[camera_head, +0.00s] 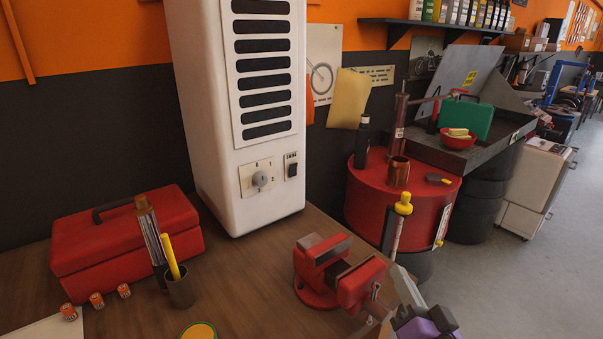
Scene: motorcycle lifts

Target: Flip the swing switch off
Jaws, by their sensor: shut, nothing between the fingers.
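The swing switch is a small black rocker (292,169) with a small label above it, on the lower front of a tall white vented unit (215,130). I cannot tell its on or off position at this size. A round dial knob (260,179) on a pale plate sits just left of it. My gripper (404,288) shows at the bottom right, grey with purple and dark parts behind. It looks shut and empty, well below and right of the switch, apart from it. Part of it is cut off by the frame's lower edge.
A red vise (320,272) stands on the wooden bench (240,270) between my gripper and the unit. A red toolbox (125,242) and a cup (181,289) with a yellow item are at left. A red drum (375,205) stands at right.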

